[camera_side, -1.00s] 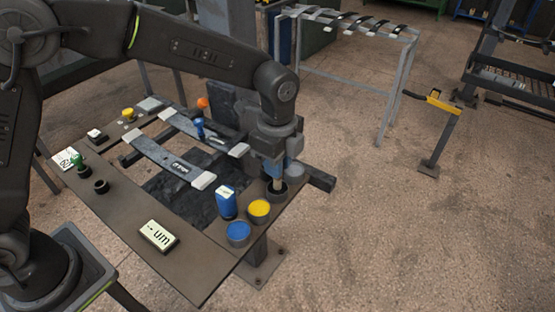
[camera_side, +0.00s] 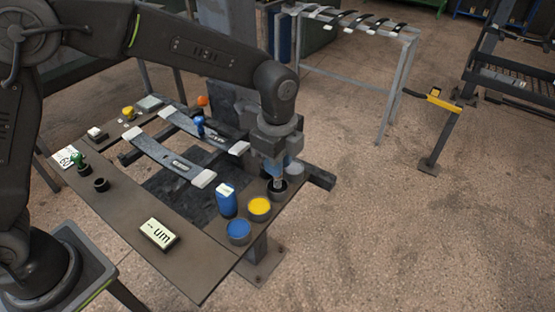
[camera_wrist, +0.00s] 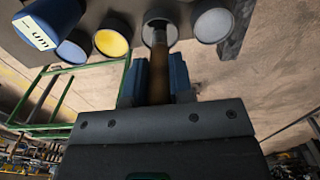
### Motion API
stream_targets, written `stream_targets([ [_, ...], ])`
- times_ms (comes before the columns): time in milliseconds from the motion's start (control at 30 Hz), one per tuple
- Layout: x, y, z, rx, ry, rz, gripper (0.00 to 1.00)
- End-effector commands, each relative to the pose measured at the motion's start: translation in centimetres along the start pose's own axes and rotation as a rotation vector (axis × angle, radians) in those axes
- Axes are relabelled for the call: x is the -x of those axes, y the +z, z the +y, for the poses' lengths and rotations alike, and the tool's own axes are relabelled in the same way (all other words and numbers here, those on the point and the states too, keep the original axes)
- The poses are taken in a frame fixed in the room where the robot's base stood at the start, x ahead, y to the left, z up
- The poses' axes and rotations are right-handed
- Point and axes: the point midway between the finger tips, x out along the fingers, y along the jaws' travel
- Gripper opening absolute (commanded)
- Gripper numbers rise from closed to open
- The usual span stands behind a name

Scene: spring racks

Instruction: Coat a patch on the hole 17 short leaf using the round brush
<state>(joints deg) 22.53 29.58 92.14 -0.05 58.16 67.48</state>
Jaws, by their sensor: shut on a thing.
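My gripper (camera_side: 277,166) is shut on the round brush, whose brown handle (camera_wrist: 159,75) runs between the blue jaws in the wrist view. The brush points down at a dark pot (camera_side: 277,195); its grey lower part shows at the pot's mouth, and its tip is hidden. The pot's rim also shows in the wrist view (camera_wrist: 174,38). Two grey leaves with pale end blocks lie across the bench frame: a nearer one (camera_side: 160,155) and a farther one (camera_side: 182,124). Their small markings are too blurred to read, so I cannot tell which is the hole 17 short leaf.
Near the dark pot stand a yellow paint pot (camera_side: 259,208), a blue paint pot (camera_side: 238,231), a grey-topped pot (camera_side: 294,170) and a blue labelled container (camera_side: 227,201). A blue-topped tool (camera_side: 199,126) stands at the farther leaf. A label block (camera_side: 159,234) lies on the front board.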

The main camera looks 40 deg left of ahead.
Motion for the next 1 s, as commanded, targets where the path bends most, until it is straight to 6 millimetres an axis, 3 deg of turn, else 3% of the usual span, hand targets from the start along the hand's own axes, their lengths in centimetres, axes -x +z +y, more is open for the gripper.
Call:
stream_targets([
  [267, 0.2, 0.0, 0.1, -0.001, 0.003, -0.002, 0.00],
  [1000, 6.0, 0.0, 0.0, 0.000, 0.001, -0.001, 0.00],
])
